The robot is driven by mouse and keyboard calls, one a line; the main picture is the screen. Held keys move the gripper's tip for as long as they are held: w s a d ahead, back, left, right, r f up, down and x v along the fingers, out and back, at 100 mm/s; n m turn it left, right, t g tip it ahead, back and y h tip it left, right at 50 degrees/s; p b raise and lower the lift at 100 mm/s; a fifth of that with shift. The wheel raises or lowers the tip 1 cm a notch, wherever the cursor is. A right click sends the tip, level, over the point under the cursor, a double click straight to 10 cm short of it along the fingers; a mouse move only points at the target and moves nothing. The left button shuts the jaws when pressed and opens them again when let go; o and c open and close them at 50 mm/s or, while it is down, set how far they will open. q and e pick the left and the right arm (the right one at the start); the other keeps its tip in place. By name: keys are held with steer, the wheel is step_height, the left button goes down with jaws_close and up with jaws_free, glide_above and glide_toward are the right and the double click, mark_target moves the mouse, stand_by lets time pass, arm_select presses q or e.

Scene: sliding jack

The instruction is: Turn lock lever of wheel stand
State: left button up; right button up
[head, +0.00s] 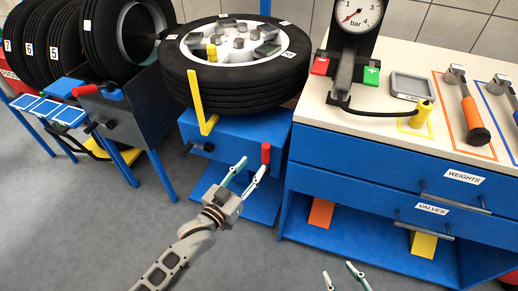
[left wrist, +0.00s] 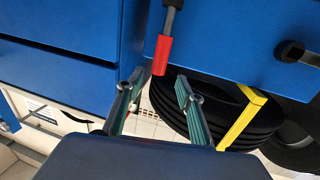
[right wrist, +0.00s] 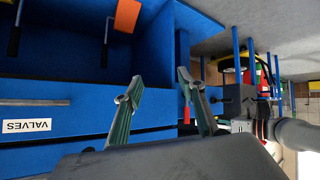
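The wheel stand (head: 232,130) is a blue box with a tyre (head: 238,88) lying flat on top. Its lock lever (head: 265,153) has a red grip and hangs down at the front right of the stand. The red grip also shows in the left wrist view (left wrist: 162,55). My left gripper (head: 252,167) is open just in front of the lever. In the left wrist view the grip's end lies at the gap between the fingertips (left wrist: 159,82), with no clear contact. My right gripper (head: 338,269) is open and empty, low in front of the cabinet.
A blue drawer cabinet (head: 375,160) with protruding handles stands right of the wheel stand. A yellow upright arm (head: 198,105) and a black knob (head: 207,147) are on the stand's left. Another machine with a red handle (head: 85,90) is further left. The floor in front is clear.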

mark_target(264, 153)
arm_select(q)
steer(key=b+x, duration=0.1)
steer(key=x, duration=0.4)
steer(key=shift+w+d+f, duration=0.1)
steer(key=shift+w+d, duration=0.15)
steer(key=shift+w, duration=0.05)
steer(key=shift+w+d, duration=0.35)
steer(key=shift+w, duration=0.25)
jaws_close()
